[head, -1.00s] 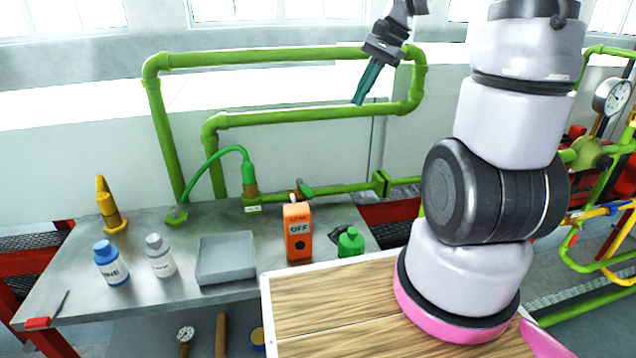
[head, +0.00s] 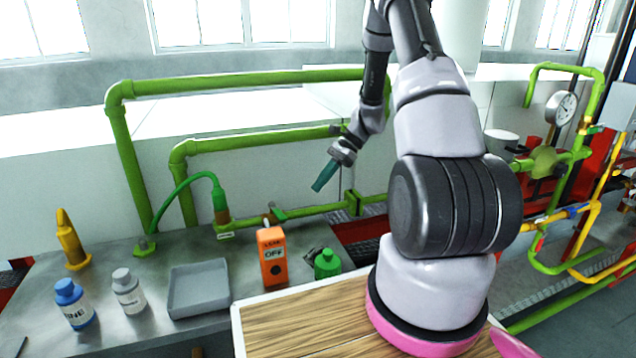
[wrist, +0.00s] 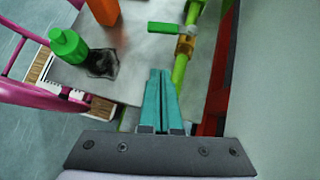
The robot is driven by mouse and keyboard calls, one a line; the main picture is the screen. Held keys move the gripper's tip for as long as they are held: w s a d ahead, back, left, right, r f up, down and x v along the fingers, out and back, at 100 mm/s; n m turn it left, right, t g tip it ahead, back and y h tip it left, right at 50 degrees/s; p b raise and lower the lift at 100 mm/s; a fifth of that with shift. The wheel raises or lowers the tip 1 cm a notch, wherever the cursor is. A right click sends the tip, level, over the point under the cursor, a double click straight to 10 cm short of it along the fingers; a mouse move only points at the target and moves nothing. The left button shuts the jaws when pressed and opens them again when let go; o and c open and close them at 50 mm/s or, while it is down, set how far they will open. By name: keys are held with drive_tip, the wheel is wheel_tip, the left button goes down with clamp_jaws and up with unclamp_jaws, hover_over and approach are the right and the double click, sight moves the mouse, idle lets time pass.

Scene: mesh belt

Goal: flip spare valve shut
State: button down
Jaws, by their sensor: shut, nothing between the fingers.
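A small valve with a green lever (head: 279,214) sits on the low green pipe at the back of the bench, just behind the orange box. In the wrist view its lever (wrist: 166,28) lies crosswise to the pipe, beside a brass body (wrist: 186,46). I cannot read a label naming it as the spare valve. My gripper (head: 321,184) has teal fingers, shut and empty. It hangs above and to the right of the lever, apart from it. In the wrist view the fingertips (wrist: 159,74) point toward the valve with a gap between.
A grey tray (head: 198,288), white bottle (head: 129,291) and blue bottle (head: 75,304) are further left. A green hose (head: 186,186) and tall pipe loops rise behind.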

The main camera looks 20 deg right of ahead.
sight(277, 211)
drive_tip(key=x, duration=0.6)
drive_tip(key=shift+s, duration=0.1)
drive_tip(key=a, duration=0.3)
drive_tip(key=shift+s+a+f, duration=0.15)
drive_tip(key=shift+s+f, duration=0.05)
drive_tip(key=shift+s, duration=0.1)
drive_tip(key=shift+s+a, duration=0.1)
drive_tip(key=shift+a, duration=0.4)
